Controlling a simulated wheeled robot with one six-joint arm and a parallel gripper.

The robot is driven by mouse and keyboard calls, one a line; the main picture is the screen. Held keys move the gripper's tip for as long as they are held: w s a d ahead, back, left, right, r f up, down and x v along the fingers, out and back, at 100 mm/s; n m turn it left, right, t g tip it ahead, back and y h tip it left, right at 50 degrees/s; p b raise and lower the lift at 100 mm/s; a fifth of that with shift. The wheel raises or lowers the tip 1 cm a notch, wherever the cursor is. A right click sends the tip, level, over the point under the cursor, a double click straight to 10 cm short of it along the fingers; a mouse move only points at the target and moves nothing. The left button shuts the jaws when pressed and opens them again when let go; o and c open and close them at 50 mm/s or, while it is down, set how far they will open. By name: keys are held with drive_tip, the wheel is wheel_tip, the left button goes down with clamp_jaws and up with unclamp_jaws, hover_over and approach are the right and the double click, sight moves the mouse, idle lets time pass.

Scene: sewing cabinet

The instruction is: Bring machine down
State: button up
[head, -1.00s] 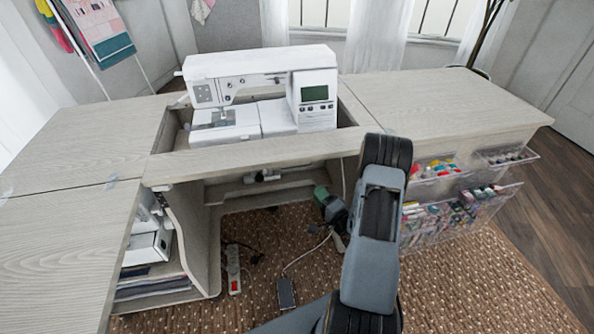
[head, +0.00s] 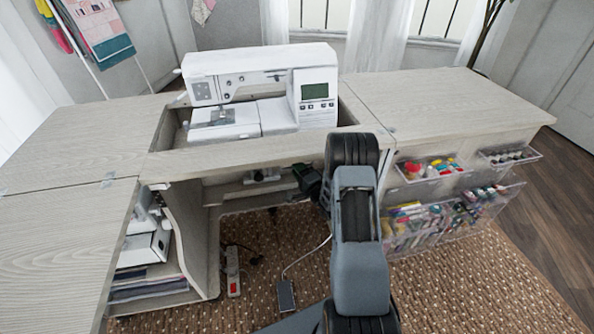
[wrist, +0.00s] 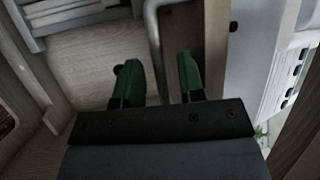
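The white sewing machine (head: 262,82) stands upright in the opening of the wooden cabinet top (head: 250,152), its body above the tabletop. Under the front edge, my gripper (head: 308,180) reaches into the knee space, partly hidden by my arm. In the wrist view its two green fingers (wrist: 160,82) are apart. A grey bent metal rod (wrist: 155,45) runs between them, with no clear contact on either finger. A small pale fitting (head: 262,176) sits on the crossbar under the top; I cannot tell if it joins the rod.
Wooden panels close in around the gripper in the wrist view. Clear bins (head: 430,168) of sewing supplies hang at the right. A power strip (head: 233,270) and a cable with a small grey box (head: 286,294) lie on the rug. Left shelves (head: 150,285) hold another white machine.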

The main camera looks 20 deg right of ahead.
drive_tip(key=shift+w, duration=0.25)
drive_tip(key=shift+c, duration=0.2)
clamp_jaws()
idle(0.3)
